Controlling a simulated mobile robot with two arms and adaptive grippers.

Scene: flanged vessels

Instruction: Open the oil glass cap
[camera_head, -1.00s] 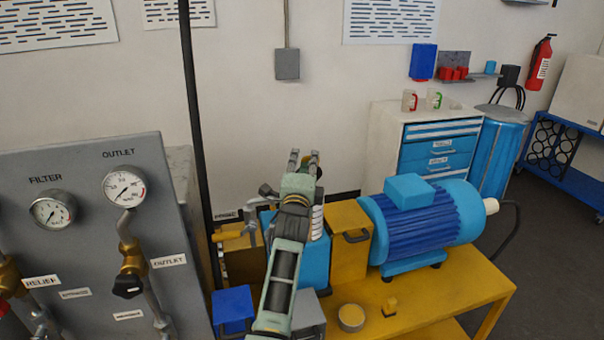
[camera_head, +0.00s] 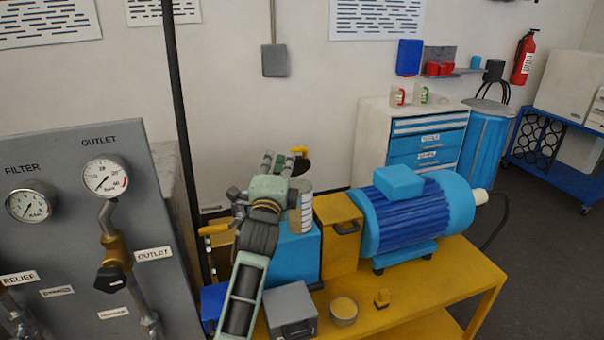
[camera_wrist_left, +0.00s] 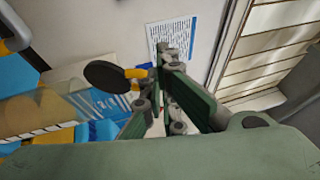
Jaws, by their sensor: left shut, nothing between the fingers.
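My left gripper (camera_head: 277,162) is above the yellow bench, over the blue box (camera_head: 297,255); its fingers are shut with nothing held. A cap-like piece, a dark disc with a yellow handle (camera_head: 300,152), shows just right of the fingertips. In the left wrist view the dark disc (camera_wrist_left: 108,75) is left of the fingers (camera_wrist_left: 163,80), its yellow part close beside them; I cannot tell whether they touch. The oil glass (camera_head: 301,212), a pale cylinder with bands, stands right of my wrist and is partly hidden by it. My right gripper is not in view.
A blue motor (camera_head: 412,215) and a yellow box (camera_head: 340,240) stand to the right on the bench (camera_head: 440,290). A grey gauge panel (camera_head: 60,220) and a black pole (camera_head: 180,110) are on the left. A grey box (camera_head: 291,308) and a round tin (camera_head: 343,312) lie in front.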

